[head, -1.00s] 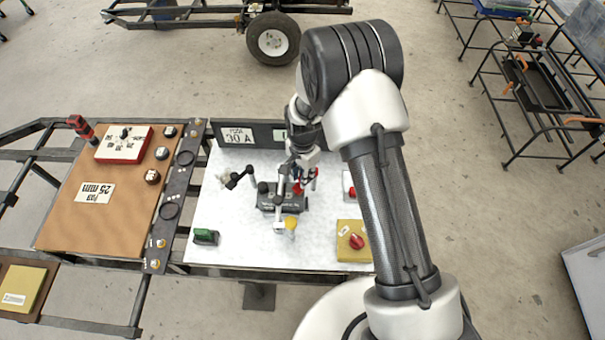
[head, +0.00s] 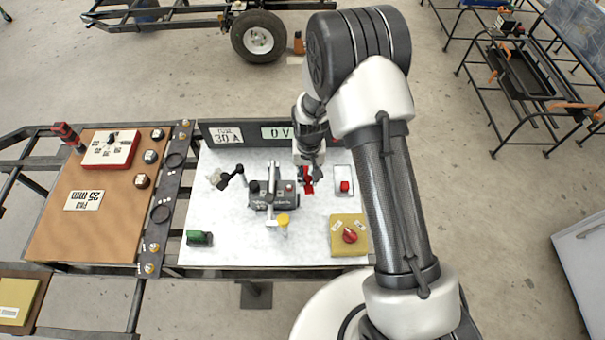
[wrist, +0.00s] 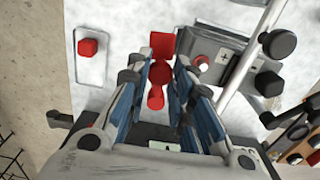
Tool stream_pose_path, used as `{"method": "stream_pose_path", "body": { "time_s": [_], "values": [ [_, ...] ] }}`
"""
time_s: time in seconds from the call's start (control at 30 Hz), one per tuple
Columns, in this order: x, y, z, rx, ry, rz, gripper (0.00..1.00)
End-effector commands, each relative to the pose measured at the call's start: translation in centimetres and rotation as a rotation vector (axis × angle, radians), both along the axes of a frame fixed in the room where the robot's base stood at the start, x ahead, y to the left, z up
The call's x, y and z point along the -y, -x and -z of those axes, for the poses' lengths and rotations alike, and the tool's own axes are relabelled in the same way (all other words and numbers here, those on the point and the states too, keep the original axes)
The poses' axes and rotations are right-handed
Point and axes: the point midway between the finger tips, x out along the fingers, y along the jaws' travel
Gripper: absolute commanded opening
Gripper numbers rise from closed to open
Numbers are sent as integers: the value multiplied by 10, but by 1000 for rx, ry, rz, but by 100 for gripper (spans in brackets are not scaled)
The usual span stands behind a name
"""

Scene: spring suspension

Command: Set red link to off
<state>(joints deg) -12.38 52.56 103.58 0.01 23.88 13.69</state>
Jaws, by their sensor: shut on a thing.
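The red link (head: 309,188) stands on the white board just right of the grey block (head: 262,196). In the wrist view the red link (wrist: 159,74) shows as a red knob and stem between the two blue-padded fingers, with a flat red part beyond it. My gripper (wrist: 160,88) is shut on it from both sides. In the head view my gripper (head: 306,174) comes down from behind and partly hides the link. No marking for off can be read beside the link.
A red button on a white plate (head: 344,172) stands close to the right. A yellow box (head: 338,243) with a red knob (head: 349,236) sits at the front right. A silver lever (head: 270,180) rises over the grey block. A display (head: 278,132) at the back reads 0 V.

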Motion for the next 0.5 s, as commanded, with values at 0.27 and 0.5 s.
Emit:
{"method": "stream_pose_path", "body": {
  "time_s": [0.27, 0.5],
  "values": [
    [15, -4, 0, 0, 0, -242, 0],
    [23, -8, 0, 1, 0, -404, 0]
  ]
}}
